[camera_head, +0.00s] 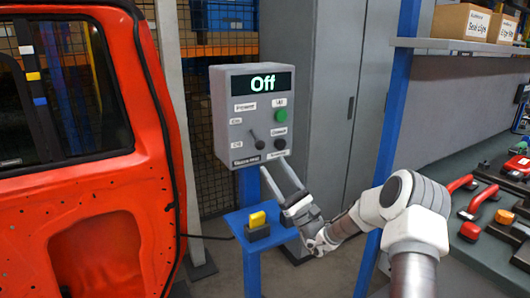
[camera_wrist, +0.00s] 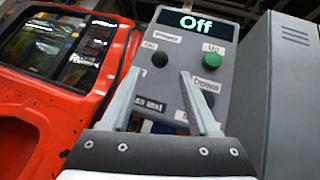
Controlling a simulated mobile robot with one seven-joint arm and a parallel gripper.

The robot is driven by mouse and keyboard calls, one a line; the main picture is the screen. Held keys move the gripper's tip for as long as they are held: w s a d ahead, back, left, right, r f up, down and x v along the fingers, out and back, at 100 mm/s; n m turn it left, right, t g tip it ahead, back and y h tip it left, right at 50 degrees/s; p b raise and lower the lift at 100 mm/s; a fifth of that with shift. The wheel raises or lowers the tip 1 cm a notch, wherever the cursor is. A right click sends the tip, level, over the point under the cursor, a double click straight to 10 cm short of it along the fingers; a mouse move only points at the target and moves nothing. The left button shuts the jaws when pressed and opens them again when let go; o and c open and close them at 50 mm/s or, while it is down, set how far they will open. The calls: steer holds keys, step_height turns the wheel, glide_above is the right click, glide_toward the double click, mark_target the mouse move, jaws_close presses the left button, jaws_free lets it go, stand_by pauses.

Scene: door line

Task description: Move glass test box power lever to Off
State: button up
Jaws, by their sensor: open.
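The grey test box (camera_head: 220,110) stands on a blue post, and its display (camera_head: 263,82) reads "Off". The dark power lever (camera_head: 258,142) is on the left of the front panel and tilts downward, near the lower of two small labels at its left. My gripper (camera_head: 273,165) is open and empty, just below and in front of the box's lower edge. In the wrist view, the lever's round knob (camera_wrist: 160,60) appears just beyond and between the fingertips (camera_wrist: 161,74). I see no clear contact with the fingers.
A green button (camera_head: 280,116) and a dark knob (camera_head: 280,144) sit right of the lever. A blue shelf (camera_head: 236,218) below holds a yellow item (camera_head: 257,220). An orange vehicle door (camera_head: 110,190) stands left, a workbench (camera_head: 480,240) right.

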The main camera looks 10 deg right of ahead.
steer(key=v, duration=0.9)
steer(key=shift+s, duration=0.15)
steer(key=shift+d+f, duration=0.1)
